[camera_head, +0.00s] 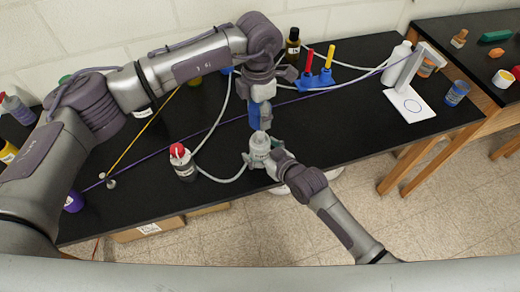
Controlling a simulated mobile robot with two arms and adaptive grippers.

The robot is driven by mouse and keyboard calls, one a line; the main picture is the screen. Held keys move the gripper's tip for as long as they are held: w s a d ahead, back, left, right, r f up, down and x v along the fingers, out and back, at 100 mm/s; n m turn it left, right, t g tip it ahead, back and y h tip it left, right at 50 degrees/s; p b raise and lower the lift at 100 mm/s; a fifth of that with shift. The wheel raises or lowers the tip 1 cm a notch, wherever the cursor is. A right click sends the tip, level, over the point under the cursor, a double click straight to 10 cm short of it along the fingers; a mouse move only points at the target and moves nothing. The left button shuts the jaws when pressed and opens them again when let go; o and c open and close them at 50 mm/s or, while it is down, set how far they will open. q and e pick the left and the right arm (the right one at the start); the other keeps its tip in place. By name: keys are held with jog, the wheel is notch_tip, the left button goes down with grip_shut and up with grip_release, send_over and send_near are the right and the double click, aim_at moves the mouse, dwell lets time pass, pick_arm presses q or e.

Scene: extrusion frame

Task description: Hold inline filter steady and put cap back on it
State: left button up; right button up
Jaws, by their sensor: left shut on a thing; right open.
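My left gripper (262,92) points down over the front part of the black bench and is shut on a blue piece, which looks like the cap (254,115). A pale grey-white cylinder, which looks like the inline filter (260,142), stands upright just below the blue piece. Whether the two touch is too small to tell. My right gripper (263,158) comes from the lower right and is open, with its fingers close around the lower part of the cylinder. Its fingertips are partly hidden.
A red-capped bottle (183,162) stands left of the grippers, with a pale tube looping beside it. A blue rack (315,79) with red and yellow handles, a brown bottle (293,46) and a white stand (410,103) are behind and right. The bench right of the grippers is clear.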

aim_at(259, 134)
grip_shut()
pick_arm(q)
jog(key=shift+f, duration=2.45)
jog(key=shift+f, duration=0.9)
jog(key=shift+f, duration=0.6)
